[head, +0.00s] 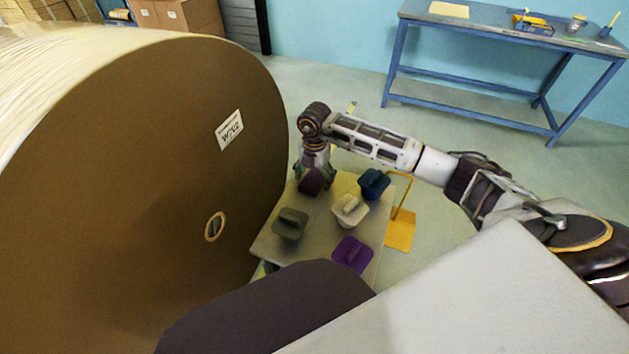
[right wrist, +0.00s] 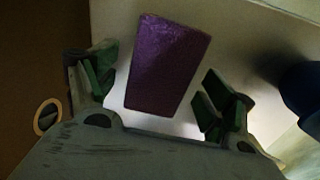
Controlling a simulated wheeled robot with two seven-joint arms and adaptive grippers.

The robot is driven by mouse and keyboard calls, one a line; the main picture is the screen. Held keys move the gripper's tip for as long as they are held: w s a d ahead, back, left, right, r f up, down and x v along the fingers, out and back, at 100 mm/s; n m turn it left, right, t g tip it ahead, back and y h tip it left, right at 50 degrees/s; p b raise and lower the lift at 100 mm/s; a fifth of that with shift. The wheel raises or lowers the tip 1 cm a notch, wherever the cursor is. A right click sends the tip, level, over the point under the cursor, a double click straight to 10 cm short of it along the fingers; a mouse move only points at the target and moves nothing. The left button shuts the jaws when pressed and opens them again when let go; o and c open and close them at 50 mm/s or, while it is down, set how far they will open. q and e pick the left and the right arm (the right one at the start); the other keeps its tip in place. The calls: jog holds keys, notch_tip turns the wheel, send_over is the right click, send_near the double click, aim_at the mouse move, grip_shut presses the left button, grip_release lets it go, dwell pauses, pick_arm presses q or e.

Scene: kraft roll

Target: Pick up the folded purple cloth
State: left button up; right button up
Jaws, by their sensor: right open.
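A dark purple folded cloth (head: 311,183) lies at the far left corner of the small pale table (head: 272,246), close to the big roll. It looks like a thick block with a rough surface in the right wrist view (right wrist: 167,64). My right gripper (head: 314,172) is right above it, pointing down. In the right wrist view, the fingers of my right gripper (right wrist: 153,92) are apart, one on each side of the cloth, with gaps to both. I cannot tell how high the fingertips are over the table. My left gripper is not in view.
A grey-green lidded item (head: 290,224), a beige one (head: 350,209), a blue one (head: 374,183) and a bright purple one (head: 352,254) stand on the same table. The huge brown roll (head: 120,190) rises on the left. A blue workbench (head: 500,18) is at the back.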

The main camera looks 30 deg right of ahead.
aim_at(314, 178)
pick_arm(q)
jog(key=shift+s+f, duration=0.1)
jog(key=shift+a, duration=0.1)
pick_arm(e)
jog(key=c, duration=1.1)
jog(key=shift+r, duration=0.15)
